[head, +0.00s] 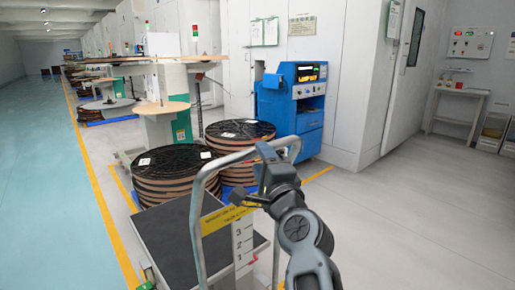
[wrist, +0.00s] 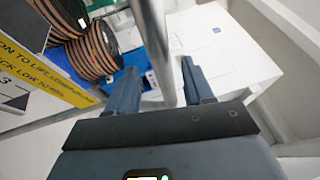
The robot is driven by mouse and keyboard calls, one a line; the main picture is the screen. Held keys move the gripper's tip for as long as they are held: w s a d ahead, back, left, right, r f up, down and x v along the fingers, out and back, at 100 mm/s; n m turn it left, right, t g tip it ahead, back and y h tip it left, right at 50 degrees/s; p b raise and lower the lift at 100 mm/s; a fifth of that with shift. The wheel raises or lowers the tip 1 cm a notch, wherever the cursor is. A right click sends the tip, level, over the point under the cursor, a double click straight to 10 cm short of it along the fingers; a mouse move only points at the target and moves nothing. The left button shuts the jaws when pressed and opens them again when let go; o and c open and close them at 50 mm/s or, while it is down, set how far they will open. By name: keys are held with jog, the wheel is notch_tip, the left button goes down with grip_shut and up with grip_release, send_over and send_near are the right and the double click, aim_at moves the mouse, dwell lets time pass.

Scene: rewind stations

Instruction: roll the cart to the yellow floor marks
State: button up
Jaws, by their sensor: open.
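The cart has a dark flat deck (head: 180,240) and a grey tubular handle (head: 201,185) with a yellow label and a numbered white strip. It stands in front of me, left of my arm. My gripper (head: 258,190) is at the right side of the handle. In the wrist view the open fingers (wrist: 160,68) have the handle tube (wrist: 152,35) between them; I cannot tell whether they touch it. Yellow floor marks show as a long line (head: 108,215) left of the cart and a short piece (head: 320,173) near the blue machine.
Cable reels (head: 172,176) stand just beyond the cart deck, with another stack (head: 240,133) behind. A blue machine (head: 295,105) stands by the wall. Rewind stations run back along the left. Floor at the right (head: 415,210) and the teal aisle (head: 45,190) are clear.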

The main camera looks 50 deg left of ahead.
jog(key=shift+v, duration=1.05)
